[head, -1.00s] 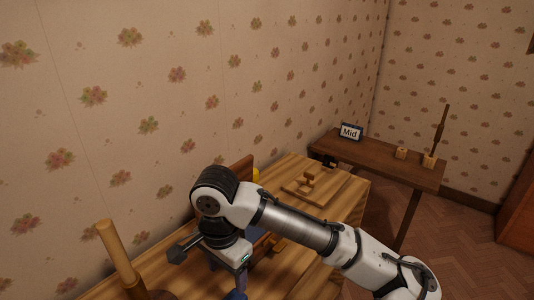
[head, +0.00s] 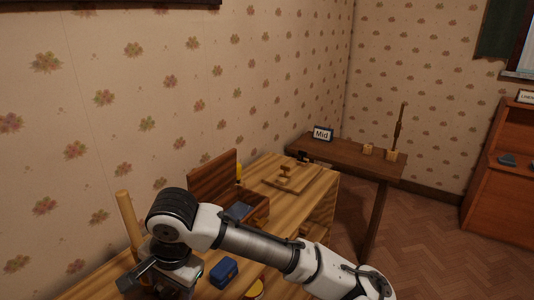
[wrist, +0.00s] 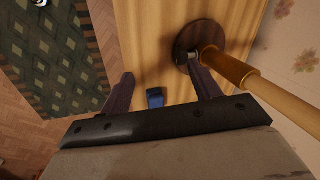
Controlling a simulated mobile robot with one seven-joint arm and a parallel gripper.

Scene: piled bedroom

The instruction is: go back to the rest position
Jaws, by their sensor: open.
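My gripper (wrist: 160,84) is open in the wrist view, with nothing between its two fingers. Its right finger overlaps the dark round base (wrist: 190,40) of a wooden post (wrist: 235,75) in the picture; I cannot tell if they touch. In the head view, my white and black arm reaches over the light wooden table (head: 318,200) from the lower right. The gripper end there is largely hidden beneath the wrist, near the post (head: 129,215). A small blue box (head: 224,271) lies on the table, right of my wrist. It also shows in the wrist view (wrist: 155,98) below the fingers.
An open wooden box (head: 213,178) with something blue inside stands against the wall. Behind it is a board (head: 297,181) with small wooden pieces. A dark table (head: 372,166) bears a "Mid" sign (head: 323,133). A reddish cabinet (head: 485,185) stands right; floor between is clear.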

